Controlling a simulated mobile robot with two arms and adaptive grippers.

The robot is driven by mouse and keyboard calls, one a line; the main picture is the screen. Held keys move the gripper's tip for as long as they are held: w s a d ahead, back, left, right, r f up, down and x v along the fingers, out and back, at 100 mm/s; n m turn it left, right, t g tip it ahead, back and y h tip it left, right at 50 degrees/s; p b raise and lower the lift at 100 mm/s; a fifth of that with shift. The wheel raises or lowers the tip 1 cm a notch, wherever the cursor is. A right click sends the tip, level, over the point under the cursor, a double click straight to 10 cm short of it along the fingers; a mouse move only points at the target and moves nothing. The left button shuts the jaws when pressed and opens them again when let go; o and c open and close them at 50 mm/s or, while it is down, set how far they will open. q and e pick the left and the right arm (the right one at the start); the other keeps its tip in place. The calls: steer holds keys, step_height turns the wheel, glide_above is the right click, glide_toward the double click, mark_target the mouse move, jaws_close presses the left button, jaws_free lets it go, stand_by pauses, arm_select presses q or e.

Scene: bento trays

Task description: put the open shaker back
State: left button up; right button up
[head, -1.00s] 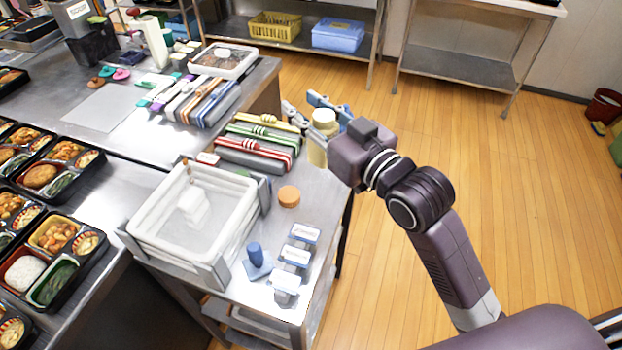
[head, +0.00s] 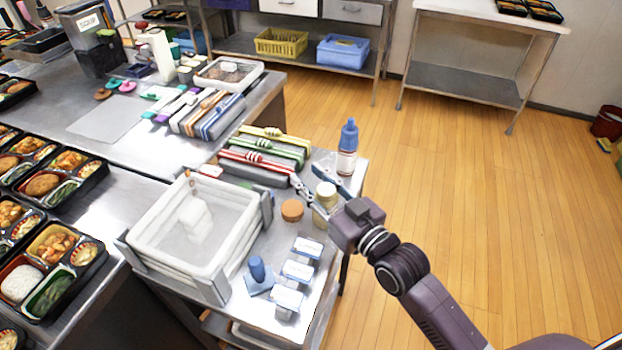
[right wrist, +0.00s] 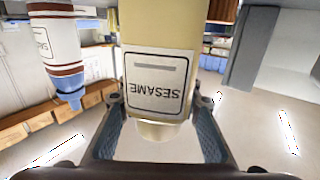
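The open shaker (head: 326,192), pale yellow with a SESAME label, is at the right side of the cart top. In the right wrist view the shaker (right wrist: 160,82) appears upside down, with its pale lidless top toward the bottom. My right gripper (head: 319,187) has its fingers on both sides of the shaker, closed against it. The shaker looks upright; whether its base touches the cart top (head: 270,318) is hidden. A blue-capped bottle (head: 347,150) stands just behind it, also in the wrist view (right wrist: 58,45). My left gripper is not in view.
A round tan disc (head: 292,210) lies left of the shaker. Labelled blue-white blocks (head: 298,270) and a blue stamp (head: 258,272) are in front. A white bin (head: 150,240) stands left, and strapped cases (head: 262,148) lie behind. Open floor is to the right.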

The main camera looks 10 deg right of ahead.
mark_target(331, 200)
steer(key=shift+f, duration=0.15)
steer(key=o, duration=0.6)
steer(key=shift+r, duration=0.25)
steer(key=shift+s+d+f, duration=0.1)
steer(key=shift+s, duration=0.2)
steer(key=b+v, duration=0.1)
steer(key=v, duration=0.9)
steer(key=shift+s, duration=0.1)
steer(key=shift+s+d, duration=0.25)
steer(key=shift+s, duration=0.35)
